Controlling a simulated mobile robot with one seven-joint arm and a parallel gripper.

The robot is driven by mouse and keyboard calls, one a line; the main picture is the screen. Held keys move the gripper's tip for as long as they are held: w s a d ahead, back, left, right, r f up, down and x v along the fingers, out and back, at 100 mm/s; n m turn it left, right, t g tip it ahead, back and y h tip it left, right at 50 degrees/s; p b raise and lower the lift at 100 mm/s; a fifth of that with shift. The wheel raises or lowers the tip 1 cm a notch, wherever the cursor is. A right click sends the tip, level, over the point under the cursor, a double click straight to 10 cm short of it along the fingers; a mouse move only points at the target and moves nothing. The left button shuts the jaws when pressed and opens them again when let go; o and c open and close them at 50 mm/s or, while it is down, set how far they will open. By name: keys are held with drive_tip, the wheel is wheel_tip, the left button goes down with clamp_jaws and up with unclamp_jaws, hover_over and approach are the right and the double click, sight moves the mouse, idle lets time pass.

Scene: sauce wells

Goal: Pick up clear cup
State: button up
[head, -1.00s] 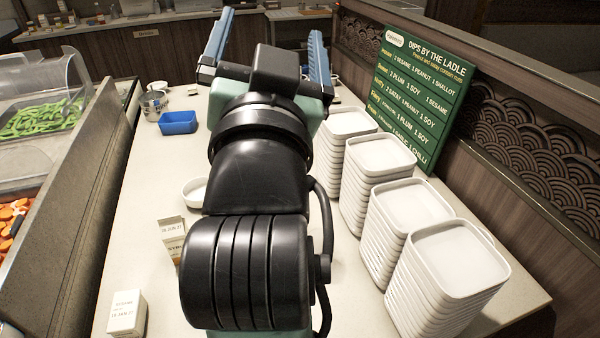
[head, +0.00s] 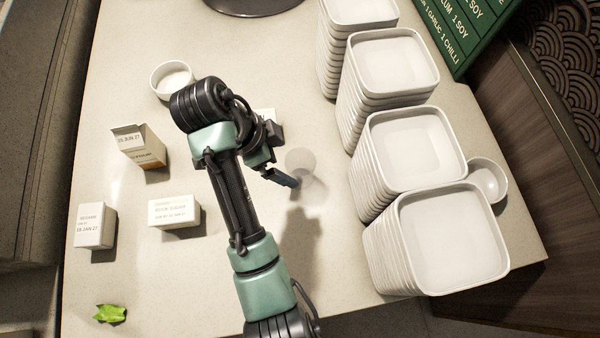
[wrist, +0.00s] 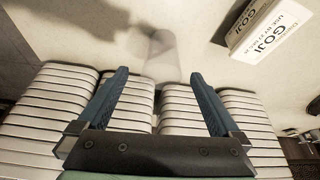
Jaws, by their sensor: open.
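The clear cup (head: 301,164) is a see-through, faintly grey cup on the pale counter, left of the plate stacks. It also shows in the wrist view (wrist: 163,56), just beyond the fingertips and roughly centred between them. My gripper (head: 284,176) is low over the counter at the cup's left side; one blue finger shows clearly in the head view. In the wrist view both blue fingers (wrist: 159,74) are spread wide with nothing held. I cannot tell whether the fingers touch the cup.
Tall stacks of white square plates (head: 430,240) stand close right of the cup, with a white bowl (head: 487,182) behind them. Small labelled boxes (head: 175,212), a white round bowl (head: 172,80) and a green leaf (head: 110,314) lie left. The front counter is fairly clear.

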sight(301, 169)
drive_tip(key=shift+b+x, duration=1.45)
drive_tip(key=shift+x, duration=3.1)
drive_tip(key=shift+w+r, duration=0.1)
drive_tip(key=shift+w, duration=0.1)
drive_tip(key=c, duration=1.2)
